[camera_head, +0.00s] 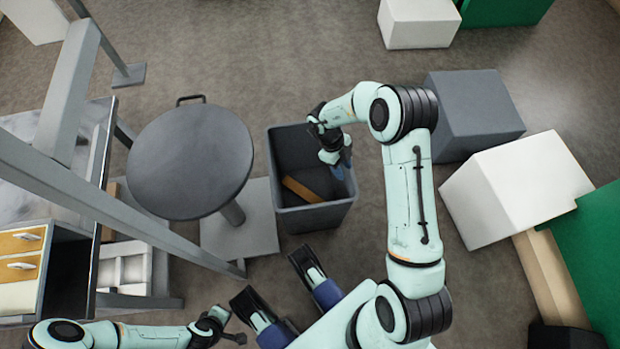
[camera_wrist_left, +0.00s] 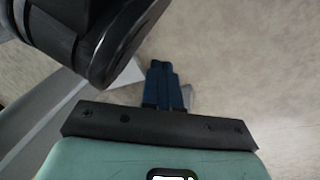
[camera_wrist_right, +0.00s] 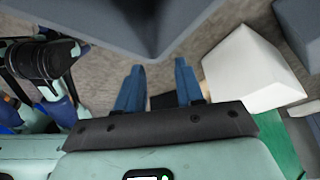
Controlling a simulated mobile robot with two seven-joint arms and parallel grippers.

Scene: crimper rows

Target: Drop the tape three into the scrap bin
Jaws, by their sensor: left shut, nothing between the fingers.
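The scrap bin seems to be the dark grey open bin (camera_head: 325,214) at the middle of the head view. A flat orange-brown piece (camera_head: 300,190) lies inside it; I cannot tell whether it is tape three. My right gripper (camera_head: 341,170) is over the bin's right side in the head view. In the right wrist view its two blue fingers (camera_wrist_right: 158,88) stand apart with nothing held between them. My left gripper (camera_head: 238,337) is low at the bottom left, away from the bin. Its blue fingers (camera_wrist_left: 163,85) are together and empty in the left wrist view. No tape is clearly recognisable.
A round dark grey table (camera_head: 190,160) stands left of the bin. A grey box (camera_head: 472,112) and a white box (camera_head: 515,190) stand to the right. A workbench with drawers (camera_head: 22,255) is at the far left. The floor behind the bin is clear.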

